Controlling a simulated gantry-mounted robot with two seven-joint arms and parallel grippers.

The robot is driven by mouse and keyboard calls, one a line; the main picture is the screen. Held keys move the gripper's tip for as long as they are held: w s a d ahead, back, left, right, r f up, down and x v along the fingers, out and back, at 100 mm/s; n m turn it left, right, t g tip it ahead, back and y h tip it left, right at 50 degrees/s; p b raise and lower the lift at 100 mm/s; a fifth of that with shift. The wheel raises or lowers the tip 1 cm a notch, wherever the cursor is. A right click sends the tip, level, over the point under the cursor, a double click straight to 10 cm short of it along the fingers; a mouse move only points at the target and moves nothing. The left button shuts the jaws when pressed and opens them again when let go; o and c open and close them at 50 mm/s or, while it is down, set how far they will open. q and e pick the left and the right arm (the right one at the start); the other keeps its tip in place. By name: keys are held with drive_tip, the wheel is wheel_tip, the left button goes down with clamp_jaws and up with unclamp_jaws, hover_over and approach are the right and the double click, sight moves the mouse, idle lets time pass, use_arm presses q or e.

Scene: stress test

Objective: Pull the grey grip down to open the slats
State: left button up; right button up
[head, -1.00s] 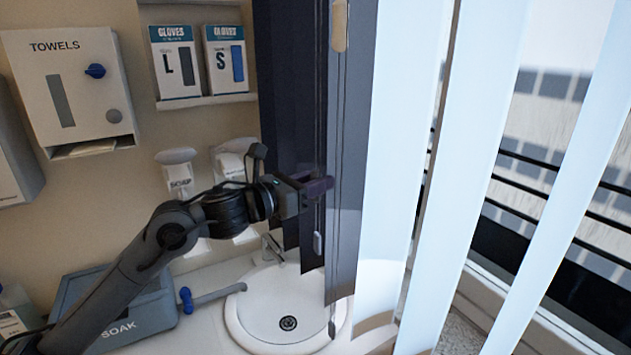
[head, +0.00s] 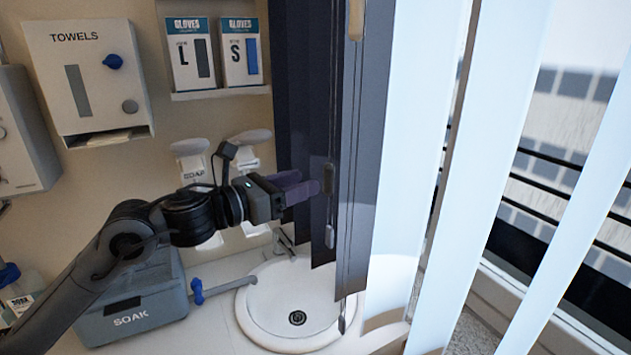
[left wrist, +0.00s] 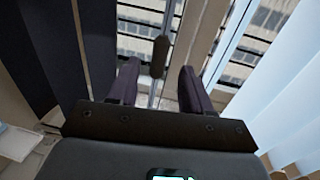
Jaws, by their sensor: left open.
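Tall vertical slats hang at the window, dark ones (head: 298,90) on the left and pale ones (head: 405,150) on the right. A dark grey grip (head: 329,178) hangs on a thin cord in front of the dark slats. My left gripper (head: 304,187) is open just left of this grip, its purple fingers pointing toward it. In the left wrist view the grip (left wrist: 159,55) hangs beyond the fingertips, between the lines of the two fingers. I cannot tell whether anything touches it. My right gripper is not in view.
A smaller grey piece (head: 330,237) and a low cord end (head: 342,325) hang below, and a tan piece (head: 355,20) above. A round sink (head: 262,318) lies underneath. A SOAK box (head: 140,300), soap dispensers (head: 190,160) and a towel dispenser (head: 90,75) are at left.

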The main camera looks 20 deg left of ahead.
use_arm(q)
drive_tip(key=v, duration=0.3)
idle(0.5)
